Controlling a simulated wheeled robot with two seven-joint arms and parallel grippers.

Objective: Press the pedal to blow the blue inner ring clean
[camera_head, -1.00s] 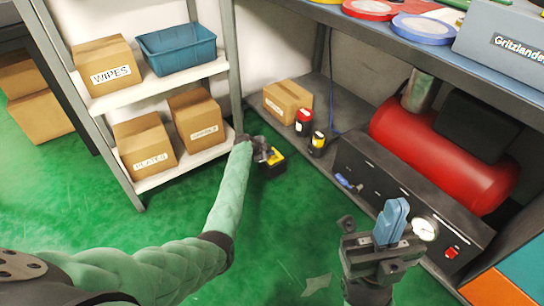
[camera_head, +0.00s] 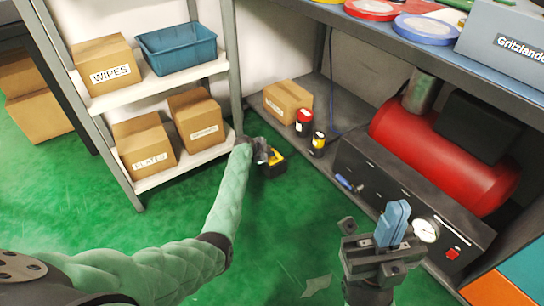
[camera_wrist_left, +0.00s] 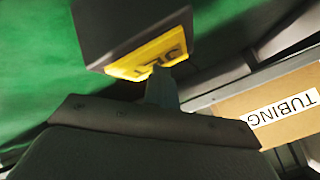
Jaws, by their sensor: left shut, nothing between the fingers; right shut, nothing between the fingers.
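The pedal (camera_head: 272,165), black with yellow, stands on the green floor beside the shelf rack. My left gripper (camera_head: 262,155) is shut and empty right at the pedal, partly hiding it. In the left wrist view the shut fingertips (camera_wrist_left: 160,76) are at the pedal's yellow face (camera_wrist_left: 145,54); I cannot tell whether they press it. A blue-rimmed round thing (camera_head: 425,28), perhaps the blue ring, lies on the bench top. My right gripper (camera_head: 393,222) is shut and empty, its blue fingers up, in front of the black compressor box.
A red tank (camera_head: 445,150) and a black box with a gauge (camera_head: 425,230) stand under the bench. A red can (camera_head: 304,122), a yellow-black can (camera_head: 317,143) and a carton (camera_head: 287,100) stand behind the pedal. The rack (camera_head: 170,75) holds cartons and a teal bin.

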